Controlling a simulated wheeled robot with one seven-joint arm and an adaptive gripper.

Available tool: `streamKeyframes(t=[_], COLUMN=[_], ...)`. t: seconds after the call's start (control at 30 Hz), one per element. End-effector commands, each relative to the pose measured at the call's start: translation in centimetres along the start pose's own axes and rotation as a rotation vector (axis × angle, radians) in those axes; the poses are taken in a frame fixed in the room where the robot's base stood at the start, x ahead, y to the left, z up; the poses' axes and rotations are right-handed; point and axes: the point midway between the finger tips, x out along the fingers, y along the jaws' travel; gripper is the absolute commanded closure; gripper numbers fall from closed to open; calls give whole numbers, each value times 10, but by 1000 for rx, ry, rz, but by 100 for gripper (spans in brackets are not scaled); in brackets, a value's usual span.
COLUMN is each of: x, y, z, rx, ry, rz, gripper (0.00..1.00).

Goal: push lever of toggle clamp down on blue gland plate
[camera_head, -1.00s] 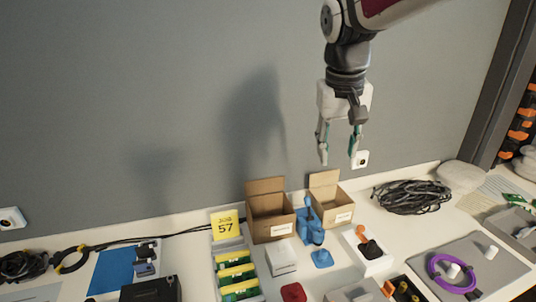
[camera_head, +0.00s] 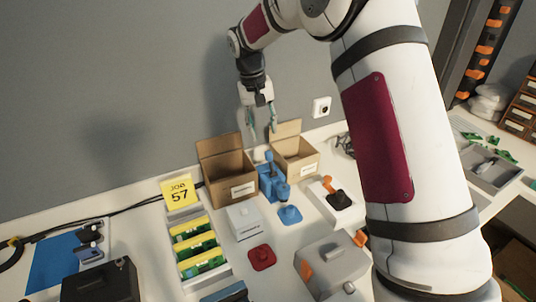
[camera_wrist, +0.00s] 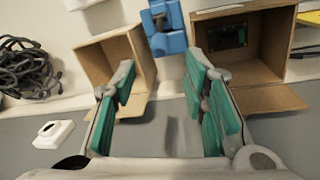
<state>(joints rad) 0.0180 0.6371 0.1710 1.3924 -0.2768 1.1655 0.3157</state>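A blue fixture with an upright lever (camera_head: 269,160) stands between two cardboard boxes. I take it for the toggle clamp; its top also shows in the wrist view (camera_wrist: 166,28). A small blue plate with a raised knob (camera_head: 289,214) lies in front of it. Whether this plate is part of the clamp I cannot tell. My gripper (camera_head: 263,134) points down, open and empty, above the fixture and near the wall. In the wrist view its teal-padded fingers (camera_wrist: 165,78) are spread apart, with the blue fixture beyond them at the top. I see no contact with the lever.
Open cardboard boxes (camera_head: 228,184) (camera_head: 307,166) flank the fixture closely. A white block with a black piece and orange lever (camera_head: 325,203), a grey box (camera_head: 243,220), a red piece (camera_head: 262,257) and a yellow job sign (camera_head: 180,191) stand nearby. A socket (camera_head: 321,107) is on the wall.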

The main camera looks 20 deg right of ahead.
Motion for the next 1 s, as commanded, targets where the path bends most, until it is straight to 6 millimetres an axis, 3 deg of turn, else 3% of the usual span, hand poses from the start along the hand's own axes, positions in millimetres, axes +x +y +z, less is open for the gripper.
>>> streamKeyframes(t=[0.3,0.5,0.7,0.97,1.0], x=[64,90,102,102,102], y=[0,0,0,0,0], z=[1,0,0,0,0], rx=[-1,-1,-1,0,0], ry=[-3,-1,0,1,1], rz=[0,0,0,-1,-1], gripper=[60,60,60,60,67])
